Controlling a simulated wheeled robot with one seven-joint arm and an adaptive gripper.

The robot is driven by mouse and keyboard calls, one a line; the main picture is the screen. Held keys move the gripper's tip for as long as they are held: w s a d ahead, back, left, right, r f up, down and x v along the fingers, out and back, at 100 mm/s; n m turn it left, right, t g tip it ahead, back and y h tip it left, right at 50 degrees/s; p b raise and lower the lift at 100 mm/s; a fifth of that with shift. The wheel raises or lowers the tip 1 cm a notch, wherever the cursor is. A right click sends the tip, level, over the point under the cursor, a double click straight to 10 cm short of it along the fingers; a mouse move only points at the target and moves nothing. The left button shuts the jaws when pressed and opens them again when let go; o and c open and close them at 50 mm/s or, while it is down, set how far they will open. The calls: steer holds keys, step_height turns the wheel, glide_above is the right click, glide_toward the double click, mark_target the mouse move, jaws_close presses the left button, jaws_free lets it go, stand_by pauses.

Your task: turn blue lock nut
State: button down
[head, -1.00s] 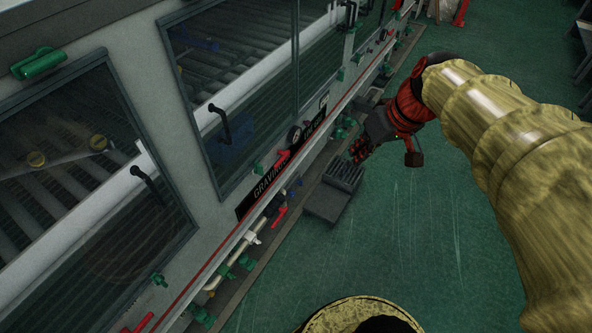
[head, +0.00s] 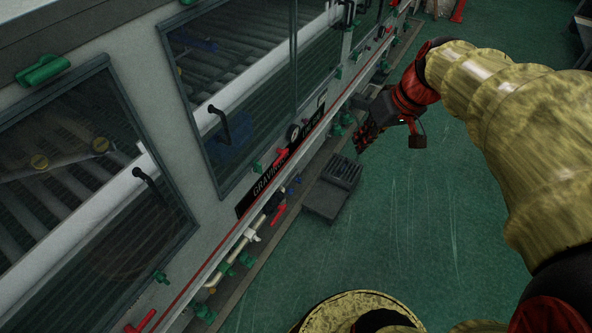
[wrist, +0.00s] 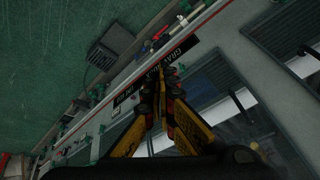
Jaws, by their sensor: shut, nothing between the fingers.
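A small blue part (head: 291,192), which looks like the blue lock nut, sits on the low pipework beside a red lever, under the black label plate. It is tiny, and its details cannot be made out. In the wrist view, a small blue spot (wrist: 183,19) shows near the red levers at the top. My gripper (head: 362,142) is apart from it, further along the machine over the green floor. In the wrist view, my gripper's yellow and dark fingers (wrist: 161,76) are together, with nothing between them.
A dark grey slotted box (head: 333,190) stands on the floor beside the pipes. A gauge (head: 293,133), a red lever (head: 279,213) and several green valves line the machine's lower edge. Glazed doors with black handles (head: 220,124) cover the conveyor. The green floor (head: 400,240) is open.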

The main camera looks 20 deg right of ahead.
steer(key=w+d+r+p, duration=0.4)
steer(key=w+d+p, duration=0.1)
steer(key=d+p, duration=0.1)
steer(key=shift+d+g+y, duration=0.2)
steer(key=shift+g+y, duration=0.1)
steer(key=shift+y, duration=0.1)
stand_by(1.6)
steer(key=shift+r, duration=0.1)
steer(key=c, duration=2.6)
jaws_free()
steer(key=o, duration=1.1)
steer(key=shift+o, duration=0.2)
steer(key=s+d, duration=0.3)
steer(key=s, duration=0.2)
steer(key=shift+d, duration=0.35)
steer(key=shift+w+m, duration=0.1)
steer(key=shift+m, duration=0.2)
